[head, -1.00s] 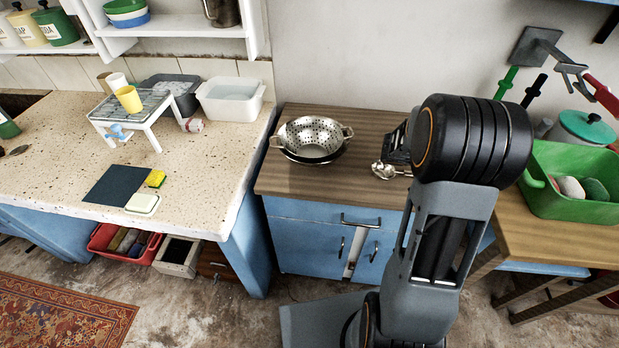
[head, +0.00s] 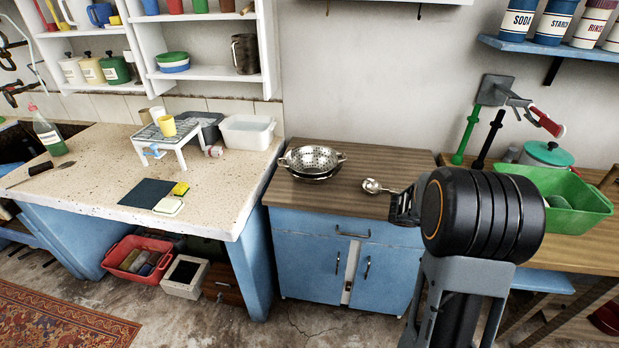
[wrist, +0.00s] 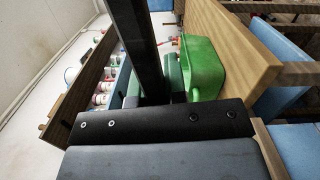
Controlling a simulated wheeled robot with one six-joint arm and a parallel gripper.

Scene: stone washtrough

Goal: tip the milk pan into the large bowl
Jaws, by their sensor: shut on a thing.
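A small shiny metal vessel with a short handle, which looks like the milk pan (head: 371,186), shows over the right part of the wooden counter in the head view. Its handle runs toward my gripper (head: 402,204), which is shut on it; the contact is small and partly hidden. I cannot tell how far it is above the counter or what it holds. A perforated metal colander (head: 311,158) with two side handles sits in or on a darker bowl (head: 317,179), left of the pan. Only that bowl's rim shows. The wrist view shows neither pan nor bowl.
A green basin (head: 560,215) and a pot with a teal lid (head: 547,155) stand on the right-hand table. A speckled counter (head: 100,170) with a small rack (head: 165,135) and white tub (head: 247,132) lies left. Bare wood lies between colander and pan.

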